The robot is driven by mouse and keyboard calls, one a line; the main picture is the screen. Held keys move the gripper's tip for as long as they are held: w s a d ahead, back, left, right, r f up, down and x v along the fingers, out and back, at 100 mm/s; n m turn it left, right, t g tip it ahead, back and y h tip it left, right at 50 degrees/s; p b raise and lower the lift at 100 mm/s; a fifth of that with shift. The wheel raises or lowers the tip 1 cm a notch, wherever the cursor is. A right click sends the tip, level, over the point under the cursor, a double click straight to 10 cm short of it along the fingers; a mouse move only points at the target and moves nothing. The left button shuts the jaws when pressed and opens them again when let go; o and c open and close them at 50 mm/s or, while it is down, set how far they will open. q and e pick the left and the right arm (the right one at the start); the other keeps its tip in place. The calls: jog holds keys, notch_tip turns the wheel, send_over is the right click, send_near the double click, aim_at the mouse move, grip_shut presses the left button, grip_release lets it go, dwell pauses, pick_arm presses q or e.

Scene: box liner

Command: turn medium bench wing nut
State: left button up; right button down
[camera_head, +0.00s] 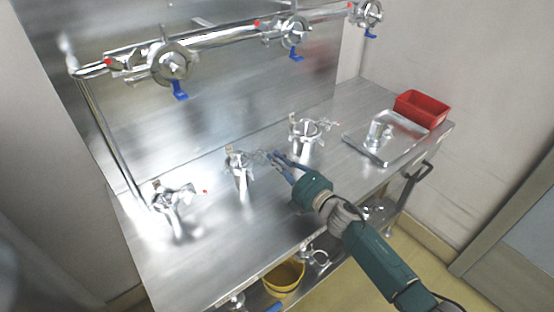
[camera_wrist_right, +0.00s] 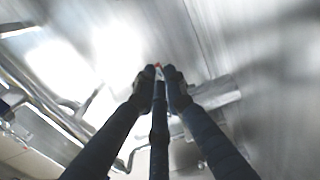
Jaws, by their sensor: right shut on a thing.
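Three shiny metal clamps stand along the steel bench. The middle clamp (camera_head: 240,166) has its wing nut side facing right, toward my right gripper (camera_head: 272,157). The gripper reaches in from the lower right, and its fingertips are at the small wing nut (camera_head: 260,156). In the right wrist view the fingers (camera_wrist_right: 159,82) close together around a small part with a red tip (camera_wrist_right: 158,66). The fingers hide most of the nut. My left gripper is in neither view.
Other bench clamps stand to the left (camera_head: 172,200) and right (camera_head: 306,130). A metal tray (camera_head: 408,146) and a red bin (camera_head: 421,108) are at the right end. A pipe (camera_head: 215,38) with clamps and blue handles runs along the wall. A yellow bucket (camera_head: 284,278) stands below.

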jog(key=shift+f, duration=0.1)
dwell(0.3)
jog(key=c, duration=1.8)
grip_release()
jog(key=v, duration=1.2)
